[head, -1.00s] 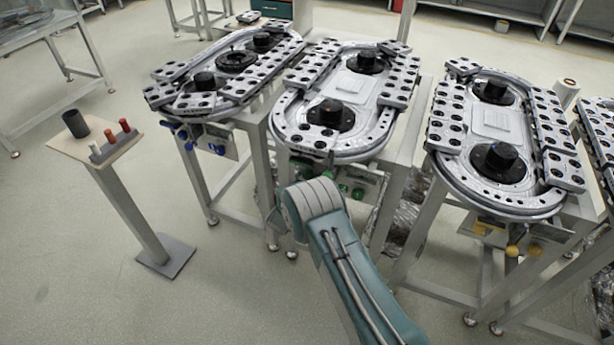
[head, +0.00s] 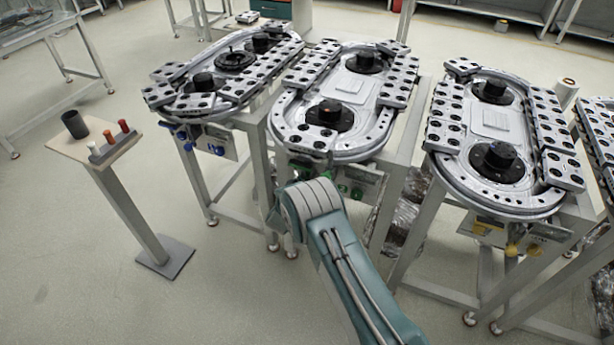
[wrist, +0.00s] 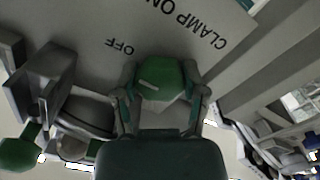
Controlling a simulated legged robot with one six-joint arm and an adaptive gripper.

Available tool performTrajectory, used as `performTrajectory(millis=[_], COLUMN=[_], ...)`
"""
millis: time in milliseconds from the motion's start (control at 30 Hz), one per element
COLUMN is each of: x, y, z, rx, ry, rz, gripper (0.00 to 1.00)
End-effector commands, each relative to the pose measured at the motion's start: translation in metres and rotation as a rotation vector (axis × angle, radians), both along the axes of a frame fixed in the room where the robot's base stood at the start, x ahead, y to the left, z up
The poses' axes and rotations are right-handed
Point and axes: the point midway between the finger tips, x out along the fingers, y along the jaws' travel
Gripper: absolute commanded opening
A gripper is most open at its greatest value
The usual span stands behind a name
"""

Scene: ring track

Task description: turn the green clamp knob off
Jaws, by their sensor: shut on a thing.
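In the wrist view the green clamp knob (wrist: 164,78) sits between the two fingers of my gripper (wrist: 165,92). The fingers press on its left and right sides, and the gripper is shut on it. A pale line marks the knob's face and points toward the left. The grey label plate (wrist: 75,22) behind it reads "OFF" and "CLAMP ON", upside down in this view. In the head view the arm covers the gripper and the held knob, in front of the middle ring track (head: 290,137).
Another green knob (wrist: 18,153) shows at the lower left of the wrist view. Ring tracks stand on both sides, with blue knobs (head: 181,135) on the left one and yellow knobs (head: 512,250) on the right one. A small post table (head: 65,150) stands left. Floor is clear at lower left.

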Motion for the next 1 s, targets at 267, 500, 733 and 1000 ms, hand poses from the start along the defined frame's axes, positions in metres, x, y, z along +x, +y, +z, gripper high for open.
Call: performTrajectory(millis=[267,500,733,1000], x=[0.0015,0.0013,0.0011,0.0001], y=[0.0041,0.0048,0.0053,0.0034], z=[0.0025,0.0024,0.0024,0.0017], rx=[-0.069,-0.082,-0.082,-0.081], ry=[0.022,0.026,0.026,0.028], rz=[0.010,0.011,0.012,0.008], gripper=[0.07,0.07,0.07,0.90])
